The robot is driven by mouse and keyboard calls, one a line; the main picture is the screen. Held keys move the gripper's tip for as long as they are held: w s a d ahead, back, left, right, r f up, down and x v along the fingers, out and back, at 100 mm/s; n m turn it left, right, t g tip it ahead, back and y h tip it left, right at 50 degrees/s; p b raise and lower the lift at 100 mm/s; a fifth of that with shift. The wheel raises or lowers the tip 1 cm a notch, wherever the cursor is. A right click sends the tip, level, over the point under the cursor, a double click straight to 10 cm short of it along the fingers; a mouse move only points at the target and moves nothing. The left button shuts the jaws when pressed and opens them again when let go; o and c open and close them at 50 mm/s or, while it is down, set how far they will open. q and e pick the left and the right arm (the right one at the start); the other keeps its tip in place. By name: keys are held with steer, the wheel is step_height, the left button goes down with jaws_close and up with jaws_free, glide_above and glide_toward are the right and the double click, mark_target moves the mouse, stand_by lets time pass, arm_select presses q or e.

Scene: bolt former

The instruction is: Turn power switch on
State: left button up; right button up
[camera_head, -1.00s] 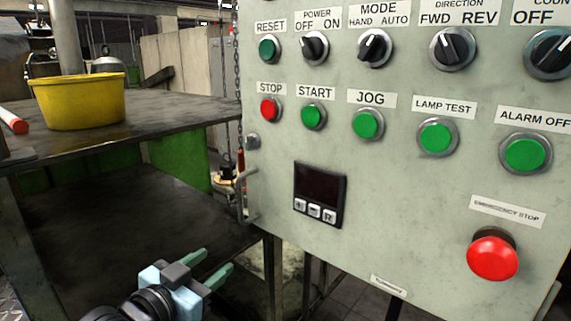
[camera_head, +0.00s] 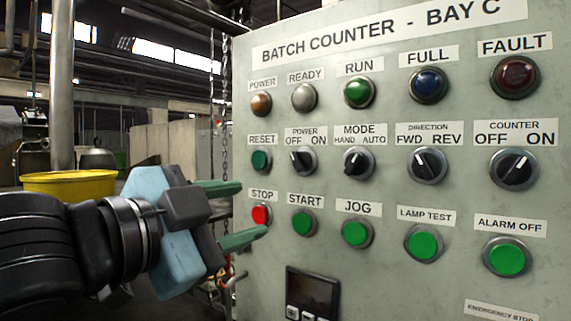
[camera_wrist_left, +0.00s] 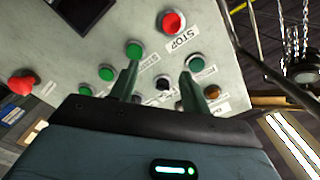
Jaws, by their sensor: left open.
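The power switch (camera_head: 303,162) is a black rotary knob on the grey control panel, under a POWER OFF/ON label. Its pointer appears tilted left, toward OFF. My left gripper (camera_head: 252,210) is open and empty. Its green fingers reach toward the panel's left side, left of the power switch, near the STOP button in the picture. I see no contact. My right gripper is not in view.
Close around the switch are the RESET button (camera_head: 261,161), START button (camera_head: 304,223), red STOP button (camera_head: 262,214) and MODE knob (camera_head: 358,163). The amber POWER lamp (camera_head: 261,104) is above. A yellow bucket (camera_head: 85,184) stands behind my left arm. A chain (camera_head: 226,110) hangs beside the panel.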

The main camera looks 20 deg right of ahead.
arm_select(q)
steer(key=m, duration=0.2)
glide_toward(295, 163)
steer(key=shift+w+d, duration=0.15)
steer(key=shift+d, duration=0.1)
steer(key=shift+x, duration=3.9)
steer(key=c, duration=1)
